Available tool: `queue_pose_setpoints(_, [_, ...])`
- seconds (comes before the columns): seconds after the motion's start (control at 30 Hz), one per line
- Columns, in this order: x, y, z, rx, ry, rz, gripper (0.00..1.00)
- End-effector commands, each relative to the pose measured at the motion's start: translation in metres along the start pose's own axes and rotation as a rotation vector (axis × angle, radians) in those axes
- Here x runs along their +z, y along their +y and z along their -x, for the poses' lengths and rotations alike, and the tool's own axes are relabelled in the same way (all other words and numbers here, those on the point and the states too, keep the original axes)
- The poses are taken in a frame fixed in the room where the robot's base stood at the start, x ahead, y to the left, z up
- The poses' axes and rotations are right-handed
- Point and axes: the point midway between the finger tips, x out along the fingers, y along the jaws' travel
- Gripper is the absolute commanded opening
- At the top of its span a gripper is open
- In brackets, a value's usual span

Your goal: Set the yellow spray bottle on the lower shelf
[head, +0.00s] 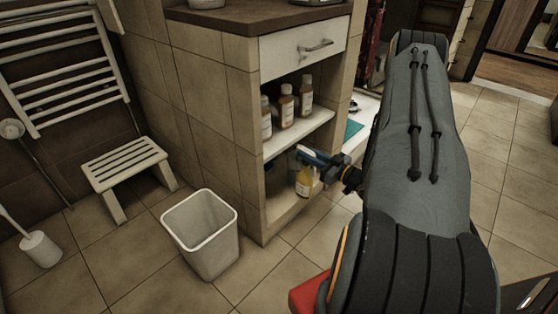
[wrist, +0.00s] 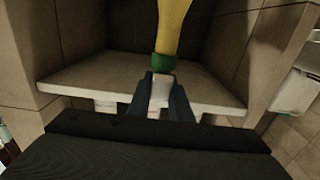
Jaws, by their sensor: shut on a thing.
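The yellow spray bottle (head: 307,182) is at the front of the lower compartment of the tiled cabinet, looking about upright. My gripper (head: 322,160) is shut on its top end, with the yellow body hanging below the jaws. The wrist view shows the bottle's yellow body (wrist: 172,25) and green collar, with its white head between my gripper's fingers (wrist: 162,88). The lower shelf (head: 283,208) is the pale board at the cabinet's bottom. Whether the bottle's base touches it cannot be told.
The upper shelf (head: 290,139) holds several brown bottles (head: 287,105) and sits just above my gripper. A white drawer (head: 300,50) is above that. A white bin (head: 203,235) stands left of the cabinet, and a slatted stool (head: 125,165) is farther left.

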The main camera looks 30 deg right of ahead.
Motion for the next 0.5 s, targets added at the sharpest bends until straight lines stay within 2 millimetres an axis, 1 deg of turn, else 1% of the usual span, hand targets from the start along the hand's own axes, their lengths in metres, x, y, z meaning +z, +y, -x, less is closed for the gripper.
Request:
queue_pose_setpoints(0.03, [0.001,-0.001,-0.015,-0.005,0.002,0.003,0.0])
queue_pose_setpoints(0.1, [0.002,-0.001,-0.032,-0.005,0.002,0.002,0.0])
queue_pose_setpoints(0.4, [0.001,-0.001,-0.103,-0.004,0.003,0.002,0.0])
queue_pose_setpoints(0.5, [0.001,-0.001,-0.123,-0.003,0.002,0.002,0.0])
